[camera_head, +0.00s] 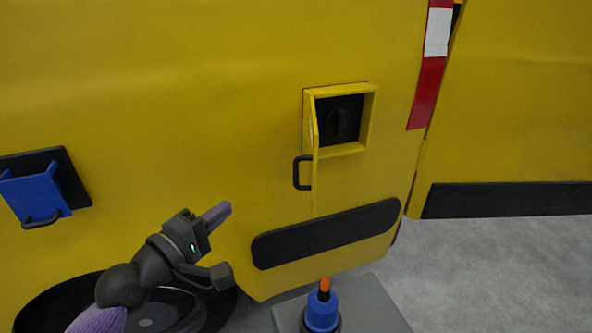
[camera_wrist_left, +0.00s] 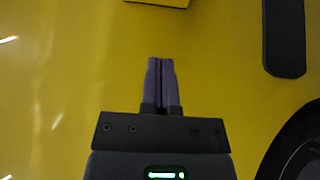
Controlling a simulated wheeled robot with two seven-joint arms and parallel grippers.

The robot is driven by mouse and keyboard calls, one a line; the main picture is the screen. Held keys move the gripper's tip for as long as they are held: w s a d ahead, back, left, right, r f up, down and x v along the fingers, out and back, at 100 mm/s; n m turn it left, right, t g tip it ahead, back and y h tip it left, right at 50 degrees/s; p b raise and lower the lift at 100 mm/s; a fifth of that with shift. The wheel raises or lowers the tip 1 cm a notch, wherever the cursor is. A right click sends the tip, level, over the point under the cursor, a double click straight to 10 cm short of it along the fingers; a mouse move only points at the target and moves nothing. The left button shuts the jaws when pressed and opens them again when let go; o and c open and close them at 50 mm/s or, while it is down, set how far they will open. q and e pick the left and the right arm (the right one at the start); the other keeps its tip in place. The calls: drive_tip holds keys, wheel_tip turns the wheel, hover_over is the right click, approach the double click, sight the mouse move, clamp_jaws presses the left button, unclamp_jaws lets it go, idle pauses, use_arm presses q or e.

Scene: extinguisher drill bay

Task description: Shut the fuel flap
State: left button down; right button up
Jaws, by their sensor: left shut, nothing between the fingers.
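The fuel flap (camera_head: 315,160) stands open, swung out from the yellow vehicle side and seen almost edge-on in the head view. Its black handle (camera_head: 297,172) is on its left face. Behind it is the yellow-framed recess (camera_head: 369,120) with a dark round cap (camera_head: 338,121) inside. My left gripper (camera_head: 225,209) is low and left of the flap, apart from it. Its purple fingers are shut and empty, also in the left wrist view (camera_wrist_left: 161,62). A yellow edge (camera_wrist_left: 158,2) shows at that view's top; I cannot tell whether it is the flap. My right gripper is not in view.
A black trim strip (camera_head: 325,234) runs below the recess. A wheel (camera_head: 165,310) is behind my left arm. A blue holder (camera_head: 35,196) on a black plate is at far left. A blue-and-orange object (camera_head: 322,309) stands on a grey box (camera_head: 374,310). Grey floor lies right.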

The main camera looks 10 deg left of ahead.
use_arm(q)
drive_tip(key=s+d+b+x, duration=0.1)
drive_tip(key=d+x, duration=0.1)
drive_tip(key=x, duration=1)
drive_tip(key=shift+w+d, duration=0.35)
drive_tip(key=shift+d, duration=0.05)
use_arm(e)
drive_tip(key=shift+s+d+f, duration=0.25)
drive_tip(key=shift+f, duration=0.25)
